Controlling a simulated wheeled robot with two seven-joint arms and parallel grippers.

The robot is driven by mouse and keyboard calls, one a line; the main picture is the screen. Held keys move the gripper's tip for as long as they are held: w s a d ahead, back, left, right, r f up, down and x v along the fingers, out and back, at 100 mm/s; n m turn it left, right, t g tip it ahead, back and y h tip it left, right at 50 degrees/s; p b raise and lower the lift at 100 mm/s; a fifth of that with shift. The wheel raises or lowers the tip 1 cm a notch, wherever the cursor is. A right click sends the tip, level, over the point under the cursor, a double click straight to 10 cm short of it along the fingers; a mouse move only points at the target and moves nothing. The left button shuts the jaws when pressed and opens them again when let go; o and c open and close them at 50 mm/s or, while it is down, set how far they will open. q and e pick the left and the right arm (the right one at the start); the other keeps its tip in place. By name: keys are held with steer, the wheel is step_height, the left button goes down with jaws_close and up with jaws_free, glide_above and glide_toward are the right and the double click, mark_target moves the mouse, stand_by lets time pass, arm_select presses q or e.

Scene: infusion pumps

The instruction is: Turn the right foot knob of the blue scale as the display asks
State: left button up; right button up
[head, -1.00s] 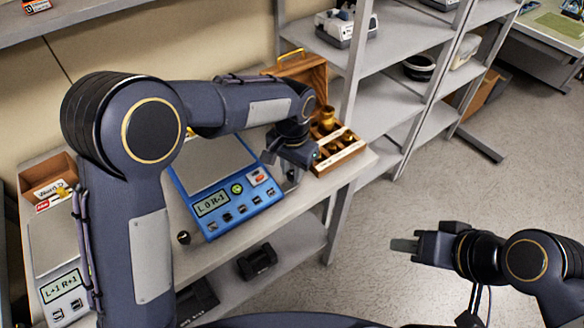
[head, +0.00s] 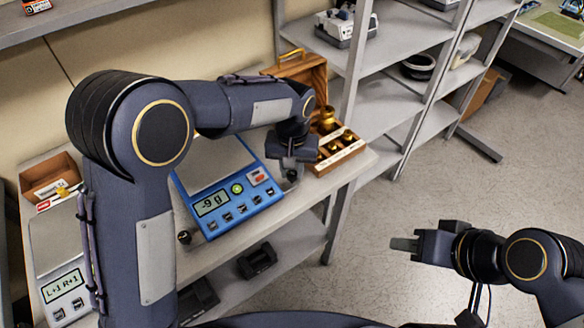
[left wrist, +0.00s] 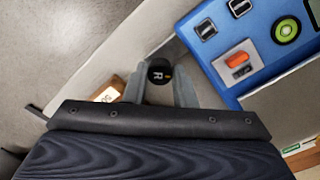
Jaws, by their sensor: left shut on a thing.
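The blue scale (head: 232,205) stands on the grey bench with its display (head: 212,202) reading "-9 g". In the left wrist view, its blue front panel (left wrist: 225,62) is at the upper right. The right foot knob (left wrist: 160,72) is black, marked "R", and sits between the fingers of my left gripper (left wrist: 158,85). My left gripper is shut on this knob, beside the scale's right front corner. A dark left foot knob (head: 184,237) shows at the scale's left front corner. My right gripper (head: 405,244) is held out over the floor, away from the bench, with no object in it visible.
A wooden box with brass weights (head: 338,150) stands just right of the left gripper. A second scale (head: 62,290), reading "L+1 R+1", and a wooden tray (head: 48,175) are at the left. Shelves (head: 375,110) stand behind. The floor around my right gripper is clear.

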mark_target(292, 173)
arm_select(q)
steer(key=o, duration=1)
steer(key=shift+r, duration=0.15)
step_height(292, 173, up, 8)
steer(key=shift+f, duration=0.2)
